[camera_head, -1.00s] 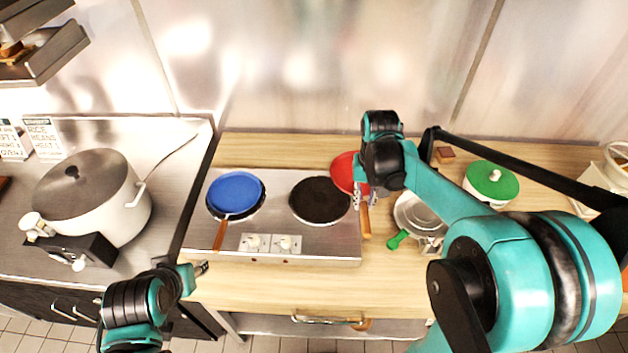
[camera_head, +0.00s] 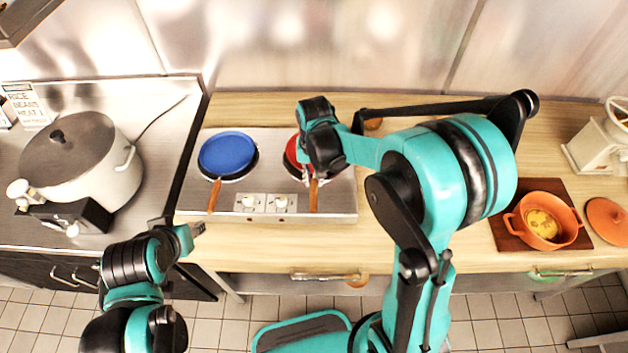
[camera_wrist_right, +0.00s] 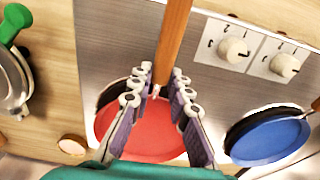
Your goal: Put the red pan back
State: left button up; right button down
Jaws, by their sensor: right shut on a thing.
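The red pan (camera_head: 291,152) is over the right burner of the steel hob (camera_head: 340,199), mostly hidden behind my right arm in the head view. My right gripper (camera_head: 312,178) is shut on its wooden handle (camera_head: 314,197), near the pan. The right wrist view shows the red pan (camera_wrist_right: 145,135) between and beyond the fingers (camera_wrist_right: 160,85), with a dark burner edge (camera_wrist_right: 112,94) showing beside it. I cannot tell whether the pan touches the burner. My left gripper (camera_head: 198,229) is empty in front of the hob's left side; its finger opening is unclear.
A blue pan (camera_head: 227,153) sits on the left burner. A large lidded pot (camera_head: 75,165) stands at the left. An orange pot (camera_head: 543,222) stands on a dark board at the right.

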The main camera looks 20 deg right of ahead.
jog(key=shift+w+f, duration=0.1)
jog(key=shift+f, duration=0.6)
jog(key=c, duration=1.4)
grip_release()
jog(key=shift+f, duration=0.1)
jog(key=shift+c, duration=0.2)
